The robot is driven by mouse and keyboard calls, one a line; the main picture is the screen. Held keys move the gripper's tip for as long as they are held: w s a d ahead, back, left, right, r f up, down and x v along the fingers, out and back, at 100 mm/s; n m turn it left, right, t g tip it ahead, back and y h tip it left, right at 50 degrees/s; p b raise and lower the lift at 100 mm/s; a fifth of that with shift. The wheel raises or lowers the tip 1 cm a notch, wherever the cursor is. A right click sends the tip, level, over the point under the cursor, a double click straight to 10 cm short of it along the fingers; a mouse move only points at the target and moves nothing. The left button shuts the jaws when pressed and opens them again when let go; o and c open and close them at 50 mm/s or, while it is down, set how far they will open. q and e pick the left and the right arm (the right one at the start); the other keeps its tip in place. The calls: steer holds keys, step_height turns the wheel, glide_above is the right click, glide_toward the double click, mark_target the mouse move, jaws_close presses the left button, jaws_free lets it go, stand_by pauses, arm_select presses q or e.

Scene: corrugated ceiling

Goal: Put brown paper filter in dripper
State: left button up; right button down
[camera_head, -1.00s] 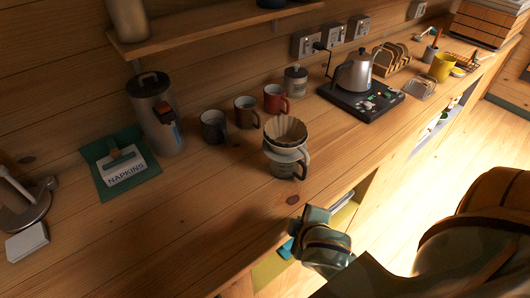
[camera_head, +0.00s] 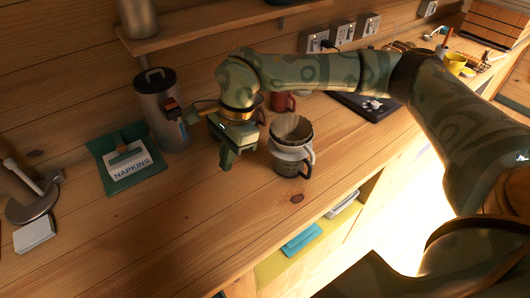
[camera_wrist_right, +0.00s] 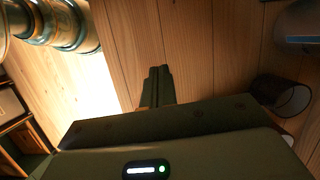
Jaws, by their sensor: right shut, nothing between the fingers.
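The brown paper filter (camera_head: 291,126) sits inside the dripper (camera_head: 291,149), with its rim showing at the top. The dripper stands upright on a glass server (camera_head: 289,168) on the counter. My right gripper (camera_head: 228,166) is shut and empty, pointing down over the counter just left of the dripper and apart from it. The shut fingers also show in the right wrist view (camera_wrist_right: 158,86), over bare wood. My left gripper is not in view.
My right arm crosses above the counter and hides most of the mugs and the kettle. A red mug (camera_head: 284,101) shows behind the dripper. A metal canister (camera_head: 160,110) and a napkin holder (camera_head: 125,163) stand to the left. The front counter is clear.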

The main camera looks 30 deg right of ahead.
mark_target(275, 154)
steer(key=w+d+r+m+h, duration=0.1)
steer(key=w+d+r+h, duration=0.15)
steer(key=d, duration=0.65)
steer(key=d+f+b, duration=0.1)
steer(key=d+f, duration=0.2)
steer(key=f, duration=0.7)
steer(key=shift+s+d+h, duration=0.2)
steer(key=shift+s+h, duration=0.05)
steer(key=shift+h, duration=0.1)
steer(key=shift+r, duration=0.1)
steer(key=shift+d+r+p, duration=0.15)
steer(key=shift+d+p, duration=0.55)
steer(key=shift+d, duration=0.05)
steer(key=shift+d+f, duration=0.1)
steer(key=shift+f, duration=0.1)
